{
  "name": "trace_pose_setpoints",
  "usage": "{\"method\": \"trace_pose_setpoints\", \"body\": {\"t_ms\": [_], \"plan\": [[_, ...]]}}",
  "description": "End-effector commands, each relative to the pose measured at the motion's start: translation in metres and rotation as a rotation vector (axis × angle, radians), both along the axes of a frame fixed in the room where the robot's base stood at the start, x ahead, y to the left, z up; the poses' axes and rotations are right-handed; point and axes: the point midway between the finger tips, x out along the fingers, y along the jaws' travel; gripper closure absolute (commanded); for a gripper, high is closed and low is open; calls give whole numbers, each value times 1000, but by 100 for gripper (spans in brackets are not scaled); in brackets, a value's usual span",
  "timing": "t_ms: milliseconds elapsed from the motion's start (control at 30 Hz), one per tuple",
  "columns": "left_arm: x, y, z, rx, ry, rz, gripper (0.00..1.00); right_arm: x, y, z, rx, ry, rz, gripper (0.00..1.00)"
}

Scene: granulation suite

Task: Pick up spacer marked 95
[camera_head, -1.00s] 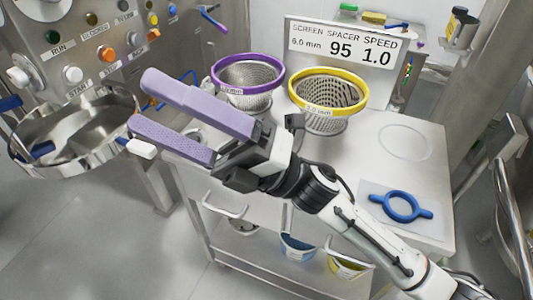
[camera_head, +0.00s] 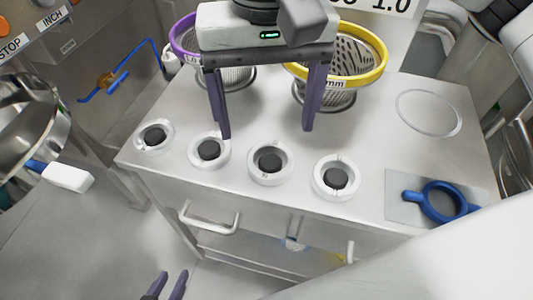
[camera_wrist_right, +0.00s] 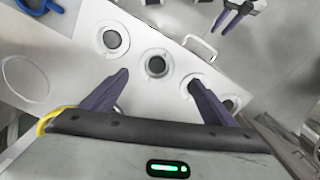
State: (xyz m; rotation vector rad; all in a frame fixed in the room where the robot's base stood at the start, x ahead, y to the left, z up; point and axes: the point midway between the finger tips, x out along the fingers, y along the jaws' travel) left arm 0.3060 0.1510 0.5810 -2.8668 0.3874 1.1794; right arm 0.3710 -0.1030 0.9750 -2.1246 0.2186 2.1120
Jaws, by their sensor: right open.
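Several white ring spacers with dark centres sit in a row along the front of the steel cart top: the leftmost (camera_head: 154,148), the second (camera_head: 209,164), the third (camera_head: 270,180) and the rightmost (camera_head: 318,178). Their markings are too small to read, so I cannot tell which is 95. They also show in the right wrist view, one lying beyond and between the fingers (camera_wrist_right: 156,75). My right gripper (camera_head: 265,130) is open and empty above and behind the row, fingers pointing down. My left gripper (camera_head: 166,284) is low at the bottom edge, its fingers apart and empty.
A purple-rimmed basket screen (camera_head: 186,42) and a yellow-rimmed one (camera_head: 370,62) stand behind my right gripper. A blue ring with handles (camera_head: 443,202) lies on a pad at right. A sign (camera_head: 392,5) is mostly cut off. A steel bowl (camera_head: 30,125) is at left.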

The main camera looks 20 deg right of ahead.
Motion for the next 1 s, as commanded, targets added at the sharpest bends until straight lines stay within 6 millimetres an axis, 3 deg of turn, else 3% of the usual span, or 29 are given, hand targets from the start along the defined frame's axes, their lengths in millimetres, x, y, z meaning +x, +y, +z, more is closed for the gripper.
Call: {"method": "trace_pose_setpoints", "body": {"t_ms": [200, 633, 967, 1000], "plan": [[-3, -1, -3, -1, 6, -1, 69, -1, 0, -34, 1, 7, -1, 20], [-4, -1, -3, -2, 9, 1, 69, 2, -8, -87, 5, 8, 0, 20], [1, -1, 0, -2, -2, 0, 69, 2, -7, -95, 5, 5, 0, 20], [2, 0, 0, -2, -3, 0, 69, 2, -7, -95, 5, 5, 0, 27]]}}
